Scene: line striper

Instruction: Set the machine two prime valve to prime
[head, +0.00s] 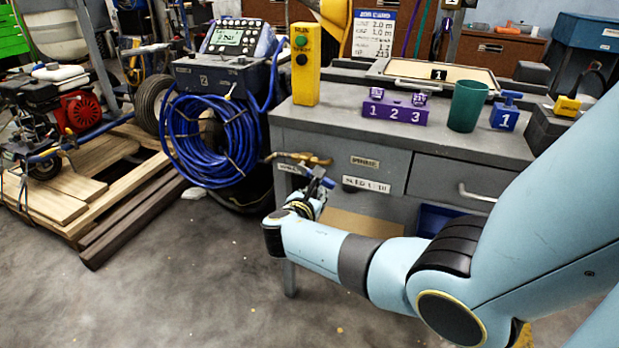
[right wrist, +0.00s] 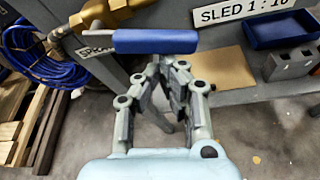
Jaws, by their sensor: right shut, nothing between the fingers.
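A brass valve (head: 303,158) sits at the left front corner of the grey workbench, and its body also shows in the right wrist view (right wrist: 108,12). A blue handle bar (right wrist: 155,41) lies crosswise by it. The handle also shows small in the head view (head: 328,183). My right gripper (right wrist: 165,66) is shut and empty, just below the handle in the wrist view. The handle overlaps its fingertips there; I cannot tell if they touch. In the head view the right gripper (head: 312,196) is below the valve. My left gripper is not in view.
The grey bench (head: 345,125) carries a yellow control box (head: 306,70), a purple numbered block (head: 395,112) and a green cup (head: 467,106). A coiled blue hose (head: 210,140) hangs on the machine left of the valve. A wooden pallet (head: 95,185) lies farther left. The front floor is clear.

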